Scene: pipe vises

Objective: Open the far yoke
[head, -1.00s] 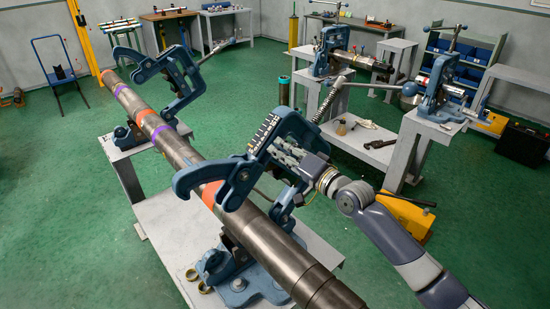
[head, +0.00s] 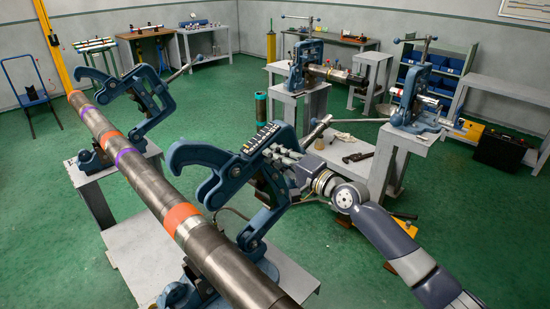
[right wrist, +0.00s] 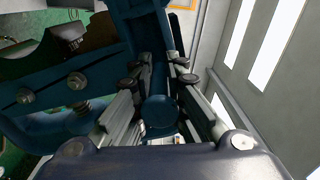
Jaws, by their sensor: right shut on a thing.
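A long grey steel pipe (head: 147,180) with orange and purple bands lies across two blue vises. The far blue yoke (head: 150,95) stands tilted up beside the pipe, its hook (head: 95,78) raised above it. My right gripper (head: 280,158) is at the near blue yoke (head: 262,140), well apart from the far one. It is shut on the near yoke, whose hook (head: 190,152) is clear above the pipe. In the right wrist view my fingers (right wrist: 158,78) flank a round blue part of this yoke (right wrist: 160,112). My left gripper is out of view.
The near vise stands on a grey table (head: 130,255), the far one on a smaller stand (head: 98,200). More vises stand on grey benches at the right, one a blue vise (head: 412,100).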

